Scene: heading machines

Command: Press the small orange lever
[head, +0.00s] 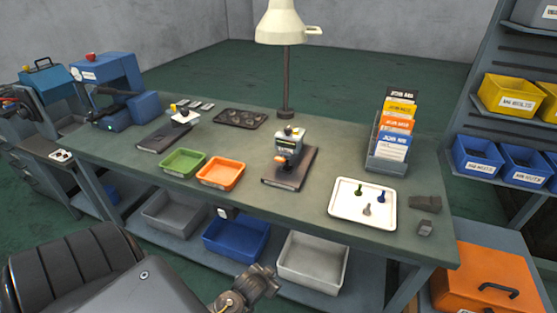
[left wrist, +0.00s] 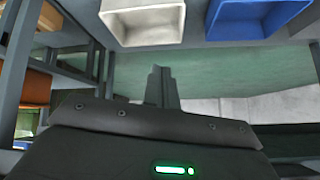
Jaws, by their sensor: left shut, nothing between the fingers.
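A small grey-and-white machine (head: 289,142) stands on a dark base plate (head: 297,178) near the middle of the workbench. A small orange part (head: 281,160) shows low on its front left side and looks like the lever; its exact shape is too small to tell. My left gripper (left wrist: 162,73) shows in the left wrist view with its fingers shut together and nothing between them. It is apart from the machine, which is out of that view. My right gripper is not in view.
Green (head: 184,163) and orange (head: 220,173) trays lie left of the machine. A lamp (head: 286,75) stands behind it. A card rack (head: 388,150) and white tray (head: 362,205) are to the right. Bins, including a blue one (head: 236,240), fill the shelf under the workbench (head: 310,215).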

